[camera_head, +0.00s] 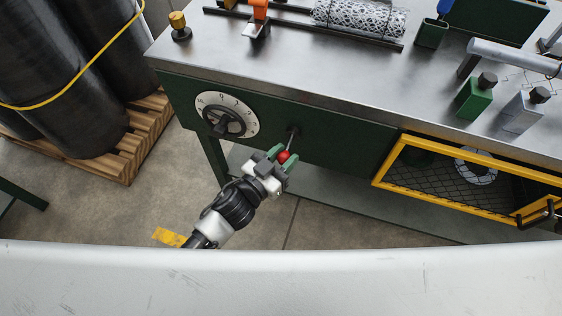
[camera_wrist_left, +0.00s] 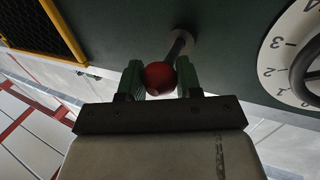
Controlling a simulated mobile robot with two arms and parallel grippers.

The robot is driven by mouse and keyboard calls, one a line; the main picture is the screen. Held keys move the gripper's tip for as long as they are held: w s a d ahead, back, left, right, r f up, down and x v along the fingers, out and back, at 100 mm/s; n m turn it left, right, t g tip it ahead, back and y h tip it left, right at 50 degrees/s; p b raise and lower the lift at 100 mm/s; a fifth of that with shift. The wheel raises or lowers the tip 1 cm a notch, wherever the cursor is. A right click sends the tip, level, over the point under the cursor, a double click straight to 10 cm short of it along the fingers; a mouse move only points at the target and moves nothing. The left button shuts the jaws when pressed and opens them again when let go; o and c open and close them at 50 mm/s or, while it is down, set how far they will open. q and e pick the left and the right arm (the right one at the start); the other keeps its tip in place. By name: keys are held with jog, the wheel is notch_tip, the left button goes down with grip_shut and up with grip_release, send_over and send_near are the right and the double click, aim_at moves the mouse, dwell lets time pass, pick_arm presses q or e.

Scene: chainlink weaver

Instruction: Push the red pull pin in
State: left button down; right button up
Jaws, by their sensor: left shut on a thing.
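The red pull pin (camera_head: 284,156) has a round red knob on a thin metal shaft that comes out of the dark green front panel of the workbench. The knob stands out from the panel on its shaft. My left gripper (camera_head: 280,159) is at the knob, with its green-padded fingers on either side of it and shut on it. In the left wrist view, the red knob (camera_wrist_left: 160,78) sits between the two green fingers (camera_wrist_left: 160,80), and the shaft runs up and right to a round collar on the panel. My right gripper is not in view.
A white dial (camera_head: 227,115) with a black knob is left of the pin on the same panel. A yellow-framed mesh guard (camera_head: 385,182) is to the right. Black rolls on a pallet (camera_head: 128,150) stand at left.

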aim_at(287, 147)
pick_arm(q)
jog(key=w, duration=0.2)
jog(key=shift+w+d, duration=0.3)
jog(key=shift+d, duration=0.1)
jog(key=shift+r, duration=0.1)
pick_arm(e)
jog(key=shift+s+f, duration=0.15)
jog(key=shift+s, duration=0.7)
pick_arm(q)
jog(key=c, duration=1.2)
grip_release()
jog(key=o, duration=0.4)
jog(key=shift+w, duration=0.15)
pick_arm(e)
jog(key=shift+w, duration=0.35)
pick_arm(q)
jog(key=v, duration=1)
jog(key=shift+s+a, duration=0.25)
jog(key=shift+s, duration=0.05)
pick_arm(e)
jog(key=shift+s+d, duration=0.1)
